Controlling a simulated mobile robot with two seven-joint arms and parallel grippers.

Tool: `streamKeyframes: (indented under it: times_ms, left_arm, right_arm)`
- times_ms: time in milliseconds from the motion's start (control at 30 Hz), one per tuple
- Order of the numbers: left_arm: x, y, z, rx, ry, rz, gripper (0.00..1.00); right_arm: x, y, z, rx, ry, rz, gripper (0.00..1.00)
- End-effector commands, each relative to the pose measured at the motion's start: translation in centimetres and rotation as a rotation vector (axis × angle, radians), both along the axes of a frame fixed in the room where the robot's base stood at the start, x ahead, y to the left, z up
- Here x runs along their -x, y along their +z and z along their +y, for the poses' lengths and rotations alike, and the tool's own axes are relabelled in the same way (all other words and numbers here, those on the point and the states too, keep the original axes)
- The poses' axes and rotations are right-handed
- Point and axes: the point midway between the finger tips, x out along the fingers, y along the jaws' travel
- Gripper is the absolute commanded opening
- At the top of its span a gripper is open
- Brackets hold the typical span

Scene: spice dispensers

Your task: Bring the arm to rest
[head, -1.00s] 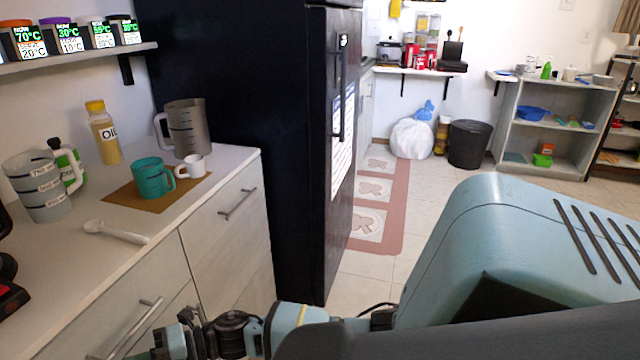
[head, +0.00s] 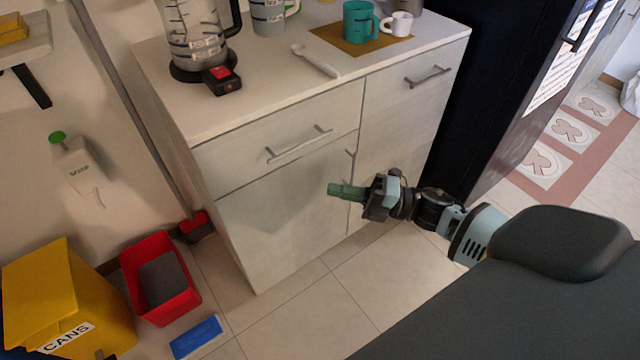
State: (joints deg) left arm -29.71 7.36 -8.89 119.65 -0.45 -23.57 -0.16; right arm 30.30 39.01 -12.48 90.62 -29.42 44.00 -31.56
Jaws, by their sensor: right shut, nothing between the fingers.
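My right gripper (head: 347,191) is in the middle of the head view, with green fingers pointing left. It is shut and empty, in front of the pale cabinet's door (head: 285,230) and below the level of the countertop. From this view I cannot tell whether it touches the cabinet. My right arm comes in from the lower right. My left gripper is not in view.
The countertop (head: 270,95) holds a blender (head: 195,35), a white spoon (head: 316,62), a teal mug (head: 358,22) and a white cup (head: 398,24). A yellow cans bin (head: 60,295), a red bin (head: 190,295) and a blue object (head: 196,337) are on the floor at left.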

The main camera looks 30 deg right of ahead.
Motion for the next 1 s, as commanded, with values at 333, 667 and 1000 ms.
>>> streamKeyframes:
  times_ms: [333,667,1000]
  left_arm:
    - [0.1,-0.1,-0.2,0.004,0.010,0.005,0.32]
    - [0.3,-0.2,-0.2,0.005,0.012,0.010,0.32]
    - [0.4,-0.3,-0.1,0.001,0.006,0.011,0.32]
  right_arm:
    - [0.8,-0.1,-1.0,0.001,0.001,-0.001,0.00]
    - [1.3,-1.0,-0.5,-0.028,-0.017,0.036,0.00]
    - [10.1,-11.1,2.8,-0.438,-0.351,0.616,0.00]
